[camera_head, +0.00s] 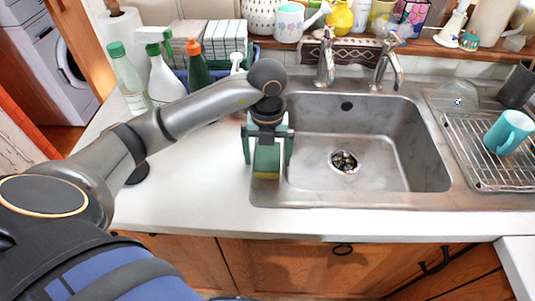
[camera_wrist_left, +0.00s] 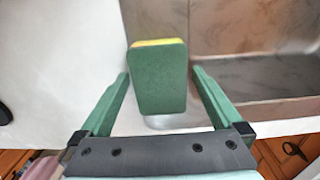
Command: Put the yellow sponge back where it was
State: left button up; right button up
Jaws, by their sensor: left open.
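The sponge (camera_head: 266,164) is at the left rim of the steel sink (camera_head: 400,197), with a green face and a yellow layer. In the left wrist view the sponge (camera_wrist_left: 157,82) shows mostly its green face, with a yellow strip along its far edge. My left gripper (camera_head: 267,152) is open, with one finger on each side of the sponge. In the left wrist view the gripper (camera_wrist_left: 161,74) shows gaps between both fingers and the sponge. Whether the sponge rests fully on the rim is hard to tell. My right gripper is out of view.
The white counter (camera_head: 190,205) left of the sink is clear. Bottles, including a clear one (camera_head: 128,80), stand at the back left. The faucet (camera_head: 326,60) rises behind the basin. A teal mug (camera_head: 508,132) lies on the wire rack (camera_head: 480,175) at right. The basin is empty.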

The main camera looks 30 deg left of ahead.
aim_at(267, 156)
pick_arm(q)
jog(key=shift+r, duration=0.25)
notch_tip(267, 156, up, 12)
jog(key=p, duration=0.1)
jog(key=shift+p, duration=0.35)
jog(key=shift+f, duration=0.1)
jog(key=shift+s, duration=0.1)
